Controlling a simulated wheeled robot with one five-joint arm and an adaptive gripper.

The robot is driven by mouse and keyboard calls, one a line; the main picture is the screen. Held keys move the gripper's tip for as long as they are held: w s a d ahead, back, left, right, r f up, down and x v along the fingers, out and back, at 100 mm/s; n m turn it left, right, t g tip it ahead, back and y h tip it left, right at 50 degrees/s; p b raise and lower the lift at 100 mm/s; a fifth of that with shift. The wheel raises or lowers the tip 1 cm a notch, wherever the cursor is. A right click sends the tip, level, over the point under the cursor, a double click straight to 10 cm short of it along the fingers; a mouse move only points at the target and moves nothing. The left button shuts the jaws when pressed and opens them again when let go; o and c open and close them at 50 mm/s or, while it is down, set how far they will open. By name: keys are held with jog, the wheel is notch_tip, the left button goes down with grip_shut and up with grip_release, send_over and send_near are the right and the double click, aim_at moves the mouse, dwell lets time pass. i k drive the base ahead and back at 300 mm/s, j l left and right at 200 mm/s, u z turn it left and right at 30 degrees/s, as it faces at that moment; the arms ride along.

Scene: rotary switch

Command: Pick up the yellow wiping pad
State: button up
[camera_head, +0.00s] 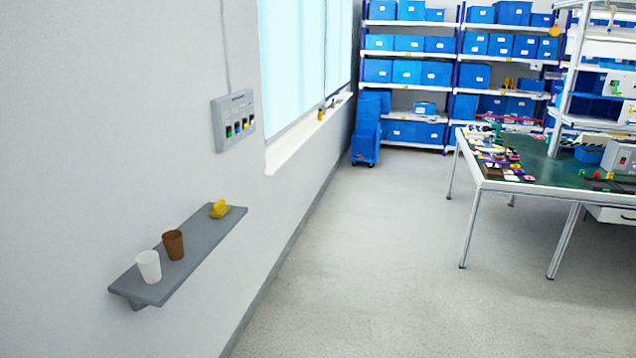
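The yellow wiping pad (220,209) lies near the far end of a narrow grey wall shelf (203,243) at the left. It looks like a small yellow block with a raised part on top. Nothing touches it, and it stands apart from the two cups on the same shelf. My gripper is not in view.
A brown cup (173,245) and a white cup (148,267) stand on the shelf's nearer part. A switch panel (233,120) is on the wall above. A cluttered workbench (530,170) stands right, blue-bin shelves (408,72) behind. The floor between is clear.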

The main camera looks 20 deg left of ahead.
aim_at(220, 209)
jog(key=i+u, duration=0.25)
jog(key=i, duration=0.25)
jog(key=i+l+u, duration=0.2)
jog(key=i, duration=0.3)
jog(key=i+u, duration=0.25)
jog(key=i, duration=0.2)
jog(key=i+u, duration=0.25)
jog(key=u, duration=0.2)
jog(key=i+u, duration=0.25)
jog(key=u, duration=0.25)
jog(key=i+l+u, duration=0.2)
jog(key=u, duration=0.25)
jog(key=i+l+u, duration=0.15)
jog(key=u, duration=0.35)
jog(key=i+l+u, duration=0.2)
jog(key=u, duration=0.25)
jog(key=i+l+u, duration=0.25)
jog(key=u, duration=0.2)
jog(key=i+l+u, duration=0.1)
jog(key=l+u, duration=0.4)
jog(key=i+l+u, duration=0.1)
jog(key=l+u, duration=0.15)
jog(key=u, duration=0.2)
jog(key=i+l+u, duration=0.1)
jog(key=l+u, duration=0.25)
jog(key=l, duration=0.35)
